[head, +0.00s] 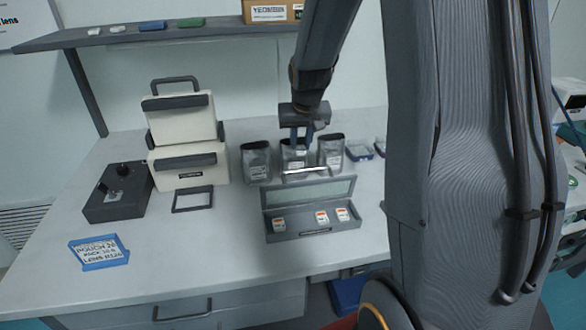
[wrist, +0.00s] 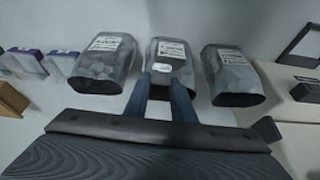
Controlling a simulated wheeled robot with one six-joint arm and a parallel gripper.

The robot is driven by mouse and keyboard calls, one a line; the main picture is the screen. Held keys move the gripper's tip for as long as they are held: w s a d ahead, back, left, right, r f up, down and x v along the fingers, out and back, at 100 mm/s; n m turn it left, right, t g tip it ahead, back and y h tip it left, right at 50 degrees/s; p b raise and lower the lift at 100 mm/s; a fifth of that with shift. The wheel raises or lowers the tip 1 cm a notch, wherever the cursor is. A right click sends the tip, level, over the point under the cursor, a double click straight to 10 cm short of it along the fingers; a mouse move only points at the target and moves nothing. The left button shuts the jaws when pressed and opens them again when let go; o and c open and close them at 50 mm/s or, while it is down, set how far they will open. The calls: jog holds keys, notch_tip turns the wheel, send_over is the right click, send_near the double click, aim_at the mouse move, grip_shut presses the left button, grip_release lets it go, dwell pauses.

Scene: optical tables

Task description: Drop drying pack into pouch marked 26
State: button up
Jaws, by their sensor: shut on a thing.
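Three silver pouches stand in a row at the back of the table: left (head: 257,163), middle (head: 294,160) and right (head: 331,156). Each has a white label, too small to read. My gripper (head: 301,138) is above the middle pouch, pointing down. In the wrist view, its two fingers (wrist: 163,80) reach over the middle pouch (wrist: 170,48). It is shut on a small white item (wrist: 162,69), apparently the drying pack, mostly hidden. Whether it is inside the pouch mouth I cannot tell. Orange-and-white drying packs (head: 322,217) lie in an open grey case (head: 299,236).
A blue-framed card (head: 99,251) with handwriting lies front left. A cream case (head: 188,163), a dark box (head: 118,195) and a black frame (head: 192,199) stand left of the pouches. Blue-edged boxes (head: 358,152) sit right. The table front middle is clear.

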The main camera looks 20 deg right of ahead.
jog(key=o, duration=1.1)
jog(key=shift+c, duration=0.2)
jog(key=shift+r, duration=0.1)
jog(key=b+v, duration=0.1)
jog(key=v, duration=0.6)
jog(key=shift+s+r, duration=0.2)
jog(key=shift+r, duration=0.1)
jog(key=shift+a, duration=0.1)
